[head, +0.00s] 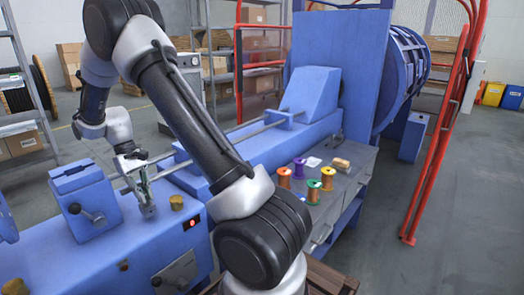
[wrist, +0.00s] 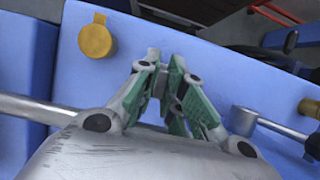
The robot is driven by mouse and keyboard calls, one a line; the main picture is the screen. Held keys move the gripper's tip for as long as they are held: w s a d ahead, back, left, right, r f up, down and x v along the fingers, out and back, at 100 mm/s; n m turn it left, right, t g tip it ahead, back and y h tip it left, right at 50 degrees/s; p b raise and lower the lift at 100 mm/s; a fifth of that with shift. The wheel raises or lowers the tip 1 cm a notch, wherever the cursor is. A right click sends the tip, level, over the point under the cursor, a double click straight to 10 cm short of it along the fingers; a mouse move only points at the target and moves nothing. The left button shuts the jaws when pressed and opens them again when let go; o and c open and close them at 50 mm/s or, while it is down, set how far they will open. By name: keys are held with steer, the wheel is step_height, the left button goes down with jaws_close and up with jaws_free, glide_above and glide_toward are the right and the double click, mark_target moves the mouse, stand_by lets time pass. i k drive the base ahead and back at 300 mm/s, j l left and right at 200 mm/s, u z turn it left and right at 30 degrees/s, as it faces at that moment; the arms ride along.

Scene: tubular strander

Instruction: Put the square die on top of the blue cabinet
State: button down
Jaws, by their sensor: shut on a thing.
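My gripper (head: 148,208) points down just above the top of the blue cabinet (head: 150,245) at the lower left of the head view. In the wrist view the green-padded fingers of my gripper (wrist: 162,68) are drawn close together on a small greyish piece, which I take to be the square die. The fingers hide most of it, so its shape is not clear. The blue cabinet top (wrist: 120,68) fills much of the wrist view under the fingertips. I cannot tell whether the piece touches it.
A brass knob (head: 177,202) stands right of my gripper. A blue block with a lever (head: 87,205) stands to its left. A metal rod (head: 240,127) runs behind. Several coloured spools (head: 327,178) sit on a grey bench to the right.

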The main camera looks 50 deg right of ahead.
mark_target(355, 152)
steer(key=k+z, duration=0.1)
steer(key=k, duration=0.45)
steer(key=k+l+z, duration=0.15)
steer(key=k, duration=0.45)
steer(key=l+z, duration=0.15)
steer(key=z, duration=0.25)
steer(key=i+l+z, duration=0.15)
steer(key=z, duration=0.3)
steer(key=i+l+z, duration=0.1)
steer(key=z, duration=0.3)
steer(key=i+l, duration=0.4)
steer(key=i, duration=0.2)
steer(key=i+l, duration=0.35)
steer(key=i, duration=0.2)
steer(key=i+l, duration=0.4)
steer(key=i, duration=0.2)
